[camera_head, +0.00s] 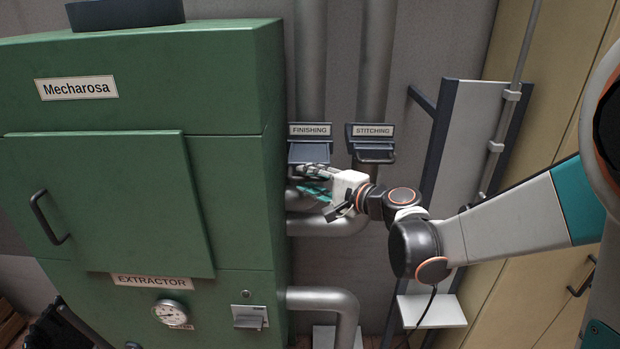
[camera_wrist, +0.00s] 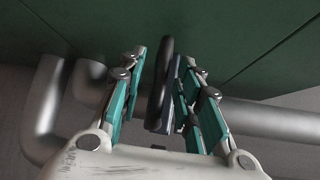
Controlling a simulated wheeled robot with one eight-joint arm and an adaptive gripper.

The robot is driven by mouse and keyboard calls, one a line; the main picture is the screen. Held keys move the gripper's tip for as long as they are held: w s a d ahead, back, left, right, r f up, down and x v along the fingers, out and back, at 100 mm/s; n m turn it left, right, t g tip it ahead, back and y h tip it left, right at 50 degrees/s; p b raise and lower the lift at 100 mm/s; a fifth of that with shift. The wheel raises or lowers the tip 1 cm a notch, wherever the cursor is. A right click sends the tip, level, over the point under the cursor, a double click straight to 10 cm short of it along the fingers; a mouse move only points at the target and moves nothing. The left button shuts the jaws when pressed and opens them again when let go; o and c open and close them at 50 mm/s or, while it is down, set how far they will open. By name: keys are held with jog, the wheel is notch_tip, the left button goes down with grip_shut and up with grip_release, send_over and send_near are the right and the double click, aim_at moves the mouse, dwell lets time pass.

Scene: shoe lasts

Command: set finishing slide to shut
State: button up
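The finishing slide (camera_head: 309,153) is a blue-grey plate under the FINISHING label (camera_head: 310,130), on the left of two grey pipes. It sticks out toward the camera. My gripper (camera_head: 309,179) is just below its front end and hides its handle in the head view. In the wrist view, a dark handle (camera_wrist: 160,85) and the slide's blue-grey edge (camera_wrist: 172,88) stand between the fingers of my gripper (camera_wrist: 161,66). The fingers are apart, with a clear gap on the handle's left. The right finger is close to the slide; I cannot tell whether it touches.
The green extractor cabinet (camera_head: 225,200) stands close on the left of my gripper. The stitching slide (camera_head: 372,153), with its own handle, is just right of the finishing one. Bent pipes (camera_head: 325,300) run below.

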aim_at(311, 161)
jog(key=shift+w+a, duration=0.2)
grip_shut()
jog(key=shift+w, duration=0.1)
jog(key=w+b, duration=0.2)
jog(key=w, duration=0.7)
jog(key=shift+d, duration=0.15)
jog(key=shift+r, duration=0.1)
